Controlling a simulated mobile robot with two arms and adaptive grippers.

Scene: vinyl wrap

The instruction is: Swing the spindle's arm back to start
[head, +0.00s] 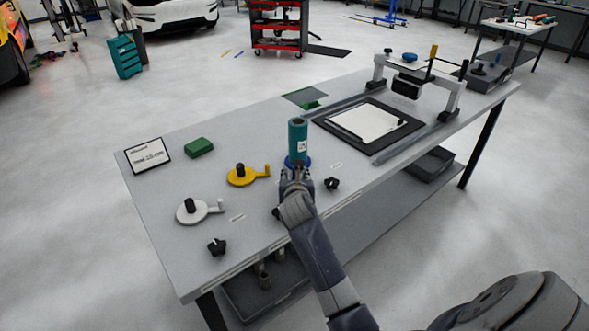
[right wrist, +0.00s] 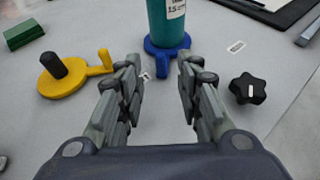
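A blue spindle (right wrist: 176,46) with a teal roll (head: 298,140) standing upright on it sits near the middle of the workbench. Its short blue arm (right wrist: 163,66) points toward my right gripper in the right wrist view. My right gripper (head: 297,174) is just in front of the spindle; in the right wrist view its fingers (right wrist: 158,80) are apart with nothing between them, the arm lying just beyond the gap. In the head view the gripper hides most of the blue arm. My left gripper is not in view.
A yellow spindle (head: 241,176) and a white spindle (head: 193,211) stand to the left. A black star knob (head: 331,183) is close on the right, another (head: 217,246) at front left. A green block (head: 199,146) and a framed sheet (head: 366,124) lie farther back.

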